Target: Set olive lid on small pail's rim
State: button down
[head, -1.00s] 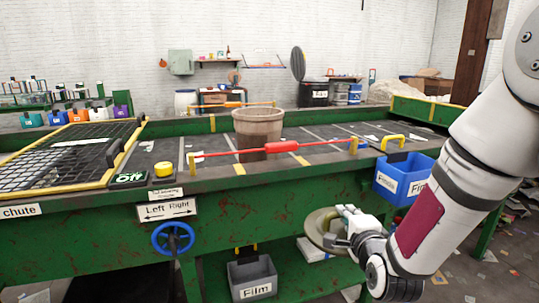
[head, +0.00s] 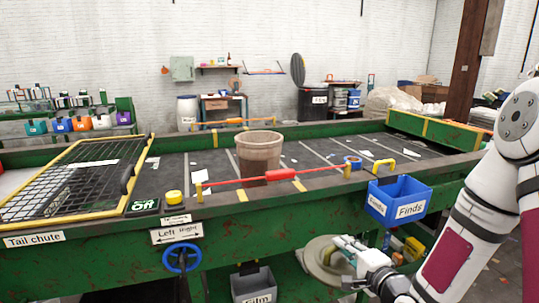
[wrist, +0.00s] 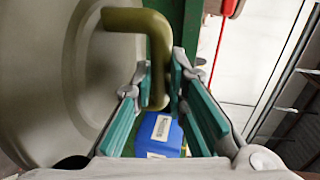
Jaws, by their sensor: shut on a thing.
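The olive lid (head: 320,262) is held on edge, tilted, at the front of the green belt frame, below the belt's surface. My gripper (head: 346,252) is shut on the lid's handle. In the wrist view the olive handle (wrist: 137,20) bends down between the teal finger pads of my gripper (wrist: 172,95), and the lid's disc (wrist: 65,80) fills the left side. The small pail (head: 260,152), brownish and open at the top, stands upright on the belt behind the red bar. It is up and to the left of my gripper, well apart from the lid.
A red pull bar (head: 235,182) runs across the belt's front edge before the pail. A blue Finds bin (head: 400,204) hangs on the front, near my arm. A yellow-framed mesh (head: 75,180) covers the left.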

aim_at(344, 268)
jog(key=s+r+y+p, duration=0.1)
jog(key=s+p, duration=0.1)
jog(key=s+r+n+y+p, duration=0.1)
jog(key=s+p, duration=0.1)
jog(key=s, duration=0.1)
jog(key=s+r+n+g+p, duration=0.1)
jog(key=s+p, duration=0.1)
jog(key=shift+s+a+y+p, duration=0.15)
jog(key=shift+a+y+p, duration=0.05)
jog(key=shift+y+p, duration=0.2)
jog(key=shift+w+a, duration=0.15)
jog(key=shift+w, duration=0.3)
jog(key=w+m+t+h, duration=0.1)
jog(key=w+m+h, duration=0.1)
jog(key=h, duration=0.1)
jog(key=shift+w+a+m+h, duration=0.1)
jog(key=shift+w+m+h, duration=0.2)
jog(key=shift+w+m, duration=0.1)
jog(key=shift+w+m+t+h, duration=0.35)
jog(key=shift+m+h, duration=0.35)
jog(key=shift+h, duration=0.4)
jog(key=shift+w+d+f+m+h, duration=0.1)
jog(key=shift+d+m+h, duration=0.1)
jog(key=shift+m+h, duration=0.5)
